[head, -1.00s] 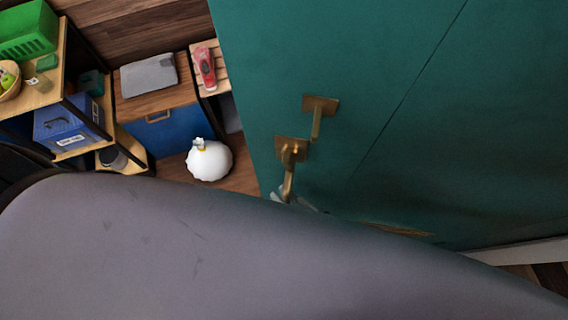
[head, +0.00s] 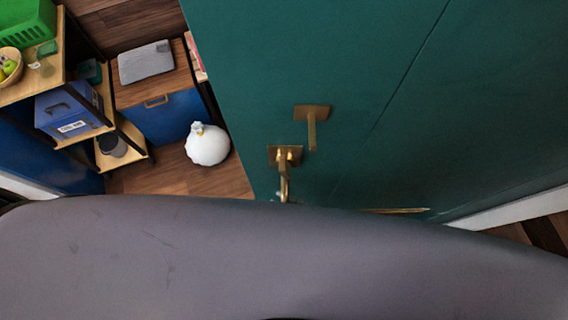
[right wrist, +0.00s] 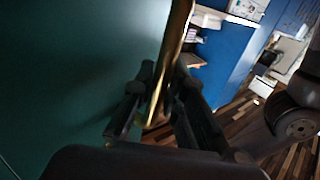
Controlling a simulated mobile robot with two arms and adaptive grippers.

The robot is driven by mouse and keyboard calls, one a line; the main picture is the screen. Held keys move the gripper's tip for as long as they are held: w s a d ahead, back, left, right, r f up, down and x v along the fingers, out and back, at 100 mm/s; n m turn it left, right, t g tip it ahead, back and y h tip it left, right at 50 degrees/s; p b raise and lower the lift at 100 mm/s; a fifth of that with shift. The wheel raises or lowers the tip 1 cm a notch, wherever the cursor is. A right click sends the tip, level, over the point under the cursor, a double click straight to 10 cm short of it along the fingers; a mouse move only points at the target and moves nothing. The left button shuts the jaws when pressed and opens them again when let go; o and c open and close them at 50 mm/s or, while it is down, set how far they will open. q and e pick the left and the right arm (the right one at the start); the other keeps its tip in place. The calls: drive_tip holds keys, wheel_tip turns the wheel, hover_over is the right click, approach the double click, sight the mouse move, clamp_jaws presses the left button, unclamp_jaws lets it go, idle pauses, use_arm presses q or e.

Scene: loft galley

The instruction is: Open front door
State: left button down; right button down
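The front door (head: 250,60) is a dark green panel filling the middle and right of the head view. It bears two brass fittings near its left edge, an upper one (head: 312,114) and a lower door handle (head: 284,160). In the right wrist view the brass handle (right wrist: 178,35) runs down between the dark fingers of my right gripper (right wrist: 163,75), which look closed on it from both sides. In the head view my own grey arm hides nearly all of this gripper. My left gripper is not in view.
Left of the door stand a shelf (head: 20,92) with a green basket (head: 25,22) and a blue box (head: 72,112), and a blue cabinet (head: 168,118). A white round bag (head: 207,145) sits on the wooden floor (head: 165,178) near the door's edge.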

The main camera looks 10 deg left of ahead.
drive_tip(key=c, duration=1.6)
unclamp_jaws()
drive_tip(key=shift+w, duration=0.1)
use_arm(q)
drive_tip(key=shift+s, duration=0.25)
use_arm(e)
drive_tip(key=shift+d, duration=0.1)
drive_tip(key=v, duration=1.2)
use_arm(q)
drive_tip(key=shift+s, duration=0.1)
